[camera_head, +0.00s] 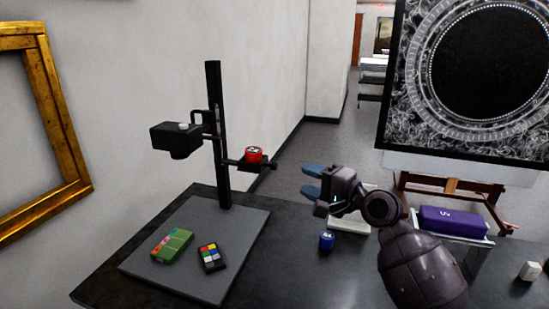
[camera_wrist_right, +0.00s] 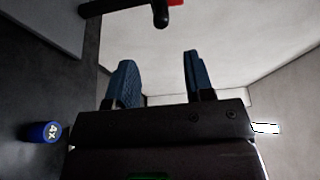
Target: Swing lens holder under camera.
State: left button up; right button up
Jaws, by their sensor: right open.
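The black camera (camera_head: 176,139) is mounted on an upright black column (camera_head: 217,150) above a grey baseboard (camera_head: 190,225). The lens holder (camera_head: 256,165) is a dark arm swung out to the right of the column, with a red lens (camera_head: 254,154) on it, so it is not under the camera. The end of the holder (camera_wrist_right: 160,14) shows at the top of the right wrist view. My right gripper (camera_head: 312,181) is open and empty, right of the holder and apart from it. Its blue fingers (camera_wrist_right: 158,80) show in the wrist view. My left gripper is not in view.
A green box (camera_head: 172,245) and a colour chart (camera_head: 211,257) lie on the baseboard. A blue lens marked 4X (camera_wrist_right: 42,132) stands on the dark table, also seen in the head view (camera_head: 327,241). A purple case (camera_head: 455,221) and a white block (camera_head: 530,271) are at right.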

aim_at(276, 167)
jog(key=x, duration=0.9)
jog(key=shift+w+a, duration=0.15)
jog(key=shift+a, duration=0.2)
jog(key=shift+w+a, duration=0.35)
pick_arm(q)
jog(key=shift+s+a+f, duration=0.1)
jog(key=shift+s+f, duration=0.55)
pick_arm(e)
jog(key=shift+c, duration=0.4)
jog(key=c, duration=0.7)
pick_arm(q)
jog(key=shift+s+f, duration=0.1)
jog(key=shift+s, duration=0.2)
pick_arm(e)
grip_shut()
